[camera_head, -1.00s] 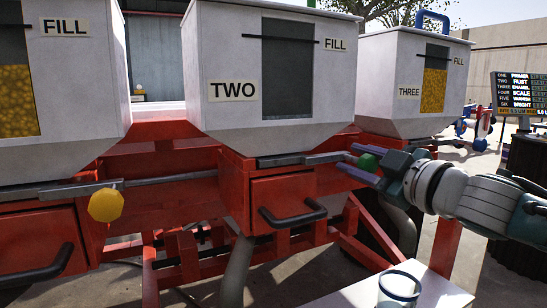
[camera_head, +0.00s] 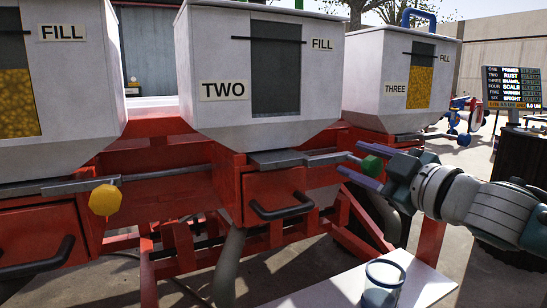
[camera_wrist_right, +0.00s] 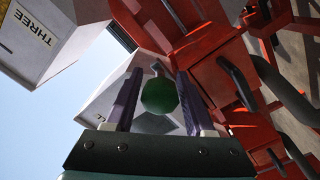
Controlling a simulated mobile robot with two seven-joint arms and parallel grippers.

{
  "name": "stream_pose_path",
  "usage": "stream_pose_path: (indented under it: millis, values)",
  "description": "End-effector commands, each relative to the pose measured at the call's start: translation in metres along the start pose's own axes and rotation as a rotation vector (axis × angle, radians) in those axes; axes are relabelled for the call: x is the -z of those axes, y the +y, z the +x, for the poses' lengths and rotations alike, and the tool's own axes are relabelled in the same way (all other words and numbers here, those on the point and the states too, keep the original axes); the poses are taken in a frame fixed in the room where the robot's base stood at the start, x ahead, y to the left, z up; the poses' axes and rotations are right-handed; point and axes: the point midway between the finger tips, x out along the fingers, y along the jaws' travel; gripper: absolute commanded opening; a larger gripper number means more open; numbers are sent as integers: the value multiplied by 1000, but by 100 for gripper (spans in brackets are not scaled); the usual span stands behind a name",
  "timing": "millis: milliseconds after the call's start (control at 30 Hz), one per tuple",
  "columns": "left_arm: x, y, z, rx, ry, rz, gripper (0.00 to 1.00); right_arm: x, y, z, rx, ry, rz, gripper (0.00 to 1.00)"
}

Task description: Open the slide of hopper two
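Hopper two (camera_head: 223,92) is the white box with the TWO label in the middle of the head view. Its slide (camera_head: 275,159) is a grey metal plate and bar under it, ending on the right in a green knob (camera_head: 372,163). In the wrist view the green knob (camera_wrist_right: 159,96) sits between the two fingers, with the hopper behind. The exact finger contact is hard to see. My left gripper is not in view.
Hopper three (camera_head: 397,87) stands to the right. A yellow knob (camera_head: 105,200) is on the left slide. A red drawer with a black handle (camera_head: 282,208) lies below hopper two. A cup (camera_head: 384,284) stands on a white surface (camera_head: 427,283) in front. A lettered board (camera_head: 514,88) is at far right.

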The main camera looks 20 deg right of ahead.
Motion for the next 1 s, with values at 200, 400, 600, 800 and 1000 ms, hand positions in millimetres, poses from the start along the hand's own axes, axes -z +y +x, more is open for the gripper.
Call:
stream_pose_path:
  millis: [200,400,600,800,1000]
  values:
    - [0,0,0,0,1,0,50,0,0,0,0,0,0,71]
    - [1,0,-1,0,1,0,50,0,0,-1,0,-1,0,71]
    - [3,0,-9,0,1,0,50,1,0,-19,3,-1,2,71]
    - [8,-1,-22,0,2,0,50,2,1,-54,2,-3,1,71]
    - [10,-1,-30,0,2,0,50,1,1,-84,1,-3,2,71]
